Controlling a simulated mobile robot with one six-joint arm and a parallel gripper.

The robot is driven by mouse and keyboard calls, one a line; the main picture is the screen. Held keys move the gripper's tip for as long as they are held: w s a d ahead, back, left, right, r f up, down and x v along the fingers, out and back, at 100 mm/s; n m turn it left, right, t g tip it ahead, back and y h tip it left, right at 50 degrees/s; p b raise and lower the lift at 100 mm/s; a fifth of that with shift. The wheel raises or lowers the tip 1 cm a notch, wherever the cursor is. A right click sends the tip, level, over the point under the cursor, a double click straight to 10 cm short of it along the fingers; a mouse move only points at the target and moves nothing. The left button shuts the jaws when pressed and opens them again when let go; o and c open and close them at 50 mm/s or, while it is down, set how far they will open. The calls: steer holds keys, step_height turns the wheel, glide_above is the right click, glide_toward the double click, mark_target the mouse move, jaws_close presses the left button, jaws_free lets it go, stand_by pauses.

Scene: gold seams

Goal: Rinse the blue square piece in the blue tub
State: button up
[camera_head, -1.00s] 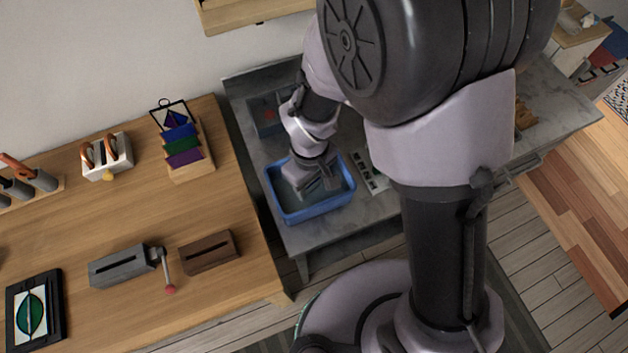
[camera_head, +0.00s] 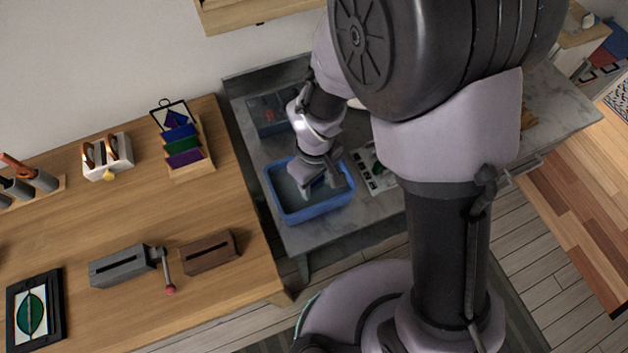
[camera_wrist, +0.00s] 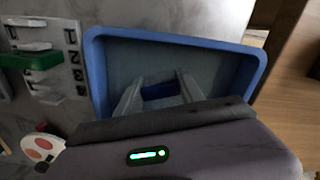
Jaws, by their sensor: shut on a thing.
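The blue tub (camera_head: 312,213) stands on the grey bench, and its rim (camera_wrist: 185,35) shows in the wrist view. My gripper (camera_head: 322,190) is over the tub's opening, pointing down into it. In the wrist view, my gripper (camera_wrist: 160,91) has a blue piece (camera_wrist: 160,90) between its fingertips, and it is shut on it. Much of the piece is hidden, so I cannot make out its full shape. I cannot tell whether it touches the water or the tub's floor.
A board with slots and a green piece (camera_wrist: 30,61) lies beside the tub. A dark box (camera_head: 270,113) stands behind the tub. The wooden table (camera_head: 130,215) at left holds a rack of coloured panes (camera_head: 190,160), a grey slotted block (camera_head: 118,266) and a brown slotted block (camera_head: 208,252).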

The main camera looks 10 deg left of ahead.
step_height(320, 180, up, 12)
steer(key=p, duration=0.9)
steer(key=shift+f, duration=0.25)
stand_by(0.5)
